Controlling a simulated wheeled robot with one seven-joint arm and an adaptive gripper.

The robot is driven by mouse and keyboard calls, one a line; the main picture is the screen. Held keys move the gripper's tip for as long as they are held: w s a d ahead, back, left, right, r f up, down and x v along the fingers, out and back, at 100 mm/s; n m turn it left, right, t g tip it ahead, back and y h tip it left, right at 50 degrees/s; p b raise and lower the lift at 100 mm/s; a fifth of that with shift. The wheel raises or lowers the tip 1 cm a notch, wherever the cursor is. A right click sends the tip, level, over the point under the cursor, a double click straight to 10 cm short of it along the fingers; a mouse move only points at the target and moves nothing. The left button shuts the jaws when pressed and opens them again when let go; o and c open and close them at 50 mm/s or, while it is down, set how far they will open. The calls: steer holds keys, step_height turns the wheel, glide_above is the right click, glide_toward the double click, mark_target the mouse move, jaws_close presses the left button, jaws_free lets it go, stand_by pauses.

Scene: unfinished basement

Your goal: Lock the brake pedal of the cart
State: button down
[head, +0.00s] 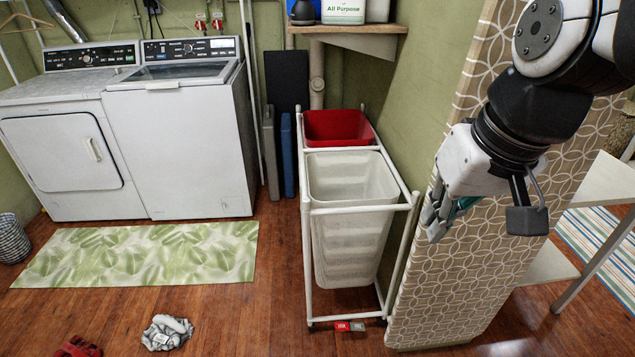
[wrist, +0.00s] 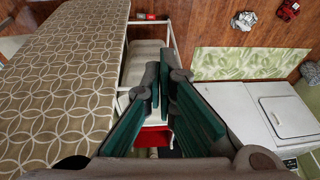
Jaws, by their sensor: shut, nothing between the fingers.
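The cart (head: 360,210) is a white pipe frame in the middle of the head view, holding a white basket (head: 350,235) in front and a red basket (head: 340,127) behind. Its brake pedal (head: 342,326) is a small red and grey piece low on the front bottom bar, near the floor. The pedal also shows small at the top of the wrist view (wrist: 141,16). My gripper (head: 434,220) is shut and empty, up to the right of the cart and well above the pedal, in front of a patterned board. It touches nothing that I can see.
The patterned board (head: 490,240) stands close along the cart's right side. A washer (head: 190,140) and dryer (head: 70,150) stand at the back left. A green leaf mat (head: 140,252) and crumpled cloth (head: 167,332) lie on the floor.

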steer(key=w+a+f+b, duration=0.1)
steer(key=w+f+b, duration=0.4)
steer(key=w+f, duration=0.45)
steer(key=g+y+b, duration=0.2)
steer(key=g+b, duration=0.1)
steer(key=b, duration=1.3)
glide_above(336, 329)
steer(key=d, duration=0.3)
step_height(336, 329, down, 48)
step_height(336, 329, down, 24)
steer(key=b, duration=0.6)
steer(key=shift+f, duration=0.15)
steer(key=b+x, duration=0.2)
steer(key=x, duration=0.2)
steer(key=b+x, duration=0.2)
steer(key=x, duration=0.3)
steer(key=b+x, duration=0.2)
steer(key=x, duration=0.3)
steer(key=shift+s+d+b, duration=0.25)
steer(key=shift+d+b, duration=0.05)
steer(key=shift+b, duration=0.1)
